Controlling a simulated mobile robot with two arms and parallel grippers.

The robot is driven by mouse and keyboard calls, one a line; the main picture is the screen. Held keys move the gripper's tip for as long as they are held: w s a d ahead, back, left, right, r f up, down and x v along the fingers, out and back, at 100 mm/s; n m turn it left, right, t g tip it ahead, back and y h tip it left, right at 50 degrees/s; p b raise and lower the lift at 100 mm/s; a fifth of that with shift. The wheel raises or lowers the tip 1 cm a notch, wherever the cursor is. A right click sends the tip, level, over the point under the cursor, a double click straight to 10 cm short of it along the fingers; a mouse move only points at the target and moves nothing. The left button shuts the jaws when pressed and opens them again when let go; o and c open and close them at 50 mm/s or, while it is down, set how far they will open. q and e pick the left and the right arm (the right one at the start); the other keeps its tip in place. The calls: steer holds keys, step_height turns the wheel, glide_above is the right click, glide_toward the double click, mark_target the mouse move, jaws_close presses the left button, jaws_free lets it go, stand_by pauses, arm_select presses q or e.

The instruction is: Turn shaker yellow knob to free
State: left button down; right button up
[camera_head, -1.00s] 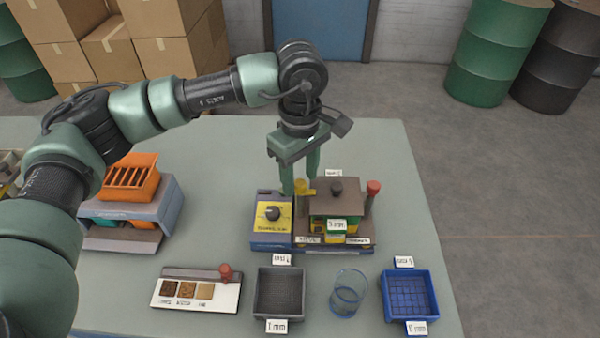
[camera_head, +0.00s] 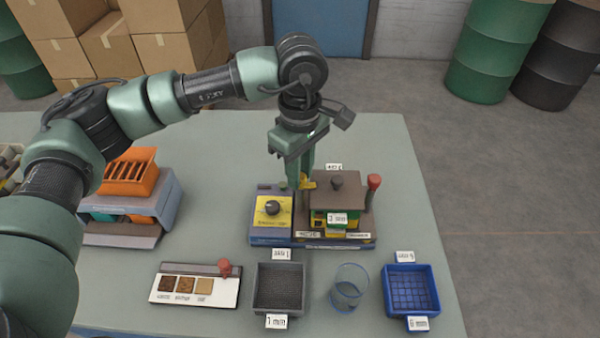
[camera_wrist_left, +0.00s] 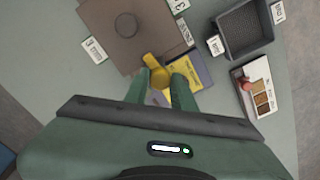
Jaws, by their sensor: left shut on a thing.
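The shaker (camera_head: 337,195) is a brown-topped unit with a black knob on top and green and yellow layers below, marked 3 mm. Its yellow knob (camera_head: 308,182) sits at the unit's back left corner; it also shows in the left wrist view (camera_wrist_left: 151,61). My left gripper (camera_head: 300,182) points down over that corner, its green fingers shut on the yellow knob. In the left wrist view the fingertips (camera_wrist_left: 160,78) lie on both sides of the knob's yellow body. My right gripper is not in view.
A yellow-faced control box (camera_head: 272,223) with a black dial adjoins the shaker's left. A red-topped post (camera_head: 373,184) stands at its right. In front are a grey sieve (camera_head: 280,312), a glass (camera_head: 349,290) and a blue sieve (camera_head: 436,290). An orange rack (camera_head: 131,175) stands left.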

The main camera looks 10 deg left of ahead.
arm_select(q)
steer(key=n+b, duration=0.5)
steer(key=shift+f, duration=0.2)
steer(key=shift+n+b, duration=0.8)
steer(key=shift+n, duration=0.1)
steer(key=n+b, duration=0.2)
steer(key=n, duration=0.1)
steer(key=shift+r+n, duration=0.1)
steer(key=shift+n, duration=0.2)
steer(key=shift+r+n+b, duration=0.15)
steer(key=shift+n+b, duration=0.75)
steer(key=shift+n, duration=0.7)
steer(key=c, duration=1.2)
jaws_free()
steer(key=shift+o, duration=0.2)
steer(key=shift+r, duration=3.9)
